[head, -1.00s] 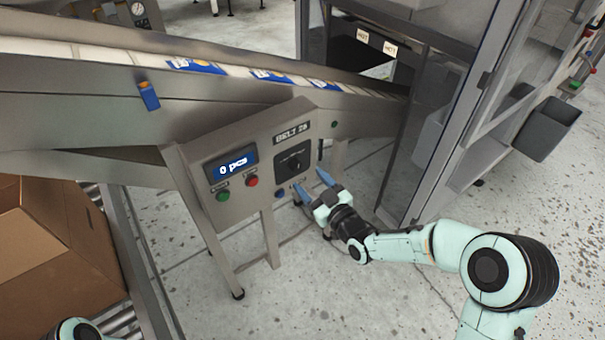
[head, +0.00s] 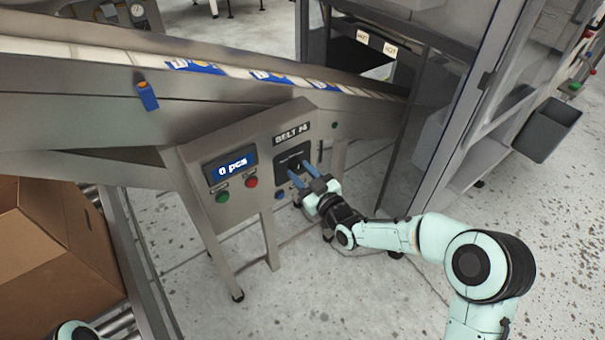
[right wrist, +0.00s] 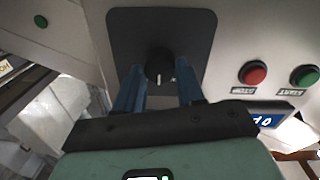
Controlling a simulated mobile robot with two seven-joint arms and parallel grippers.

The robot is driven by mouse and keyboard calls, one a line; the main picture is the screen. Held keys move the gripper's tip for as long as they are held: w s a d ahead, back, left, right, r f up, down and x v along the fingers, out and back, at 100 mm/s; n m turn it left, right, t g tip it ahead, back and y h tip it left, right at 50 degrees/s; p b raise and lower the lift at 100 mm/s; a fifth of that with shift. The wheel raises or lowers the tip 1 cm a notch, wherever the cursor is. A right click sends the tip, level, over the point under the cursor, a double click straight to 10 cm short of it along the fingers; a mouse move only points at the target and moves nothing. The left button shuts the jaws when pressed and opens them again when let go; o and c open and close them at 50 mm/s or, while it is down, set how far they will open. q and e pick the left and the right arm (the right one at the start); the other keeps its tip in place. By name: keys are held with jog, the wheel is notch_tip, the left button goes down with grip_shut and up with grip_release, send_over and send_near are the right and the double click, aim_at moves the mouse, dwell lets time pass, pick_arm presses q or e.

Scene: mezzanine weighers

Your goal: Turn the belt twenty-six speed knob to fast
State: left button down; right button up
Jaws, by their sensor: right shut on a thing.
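The belt twenty-six panel (head: 237,199) is a grey box on legs beside the conveyor, with a "BELT 26" label (head: 291,134) at its top right. The black speed knob (right wrist: 159,64) sits on a dark square plate (right wrist: 190,27) and has a white pointer line. In the right wrist view the line points toward the gripper side. My right gripper (head: 303,172) is at the plate, its blue fingers on either side of the knob and shut on it. In the head view the fingers partly hide the knob. My left gripper is not in view.
The panel also carries a display reading "0 pcs" (head: 232,166), a green start button (head: 222,197), a red stop button (head: 251,182) and a blue button (head: 280,194). A cabinet (head: 437,150) stands to the right. An open cardboard box (head: 50,262) is at lower left.

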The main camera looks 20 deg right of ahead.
jog(key=shift+m, duration=1)
jog(key=m, duration=0.2)
jog(key=shift+m, duration=2.4)
jog(key=o, duration=1)
jog(key=shift+o, duration=0.2)
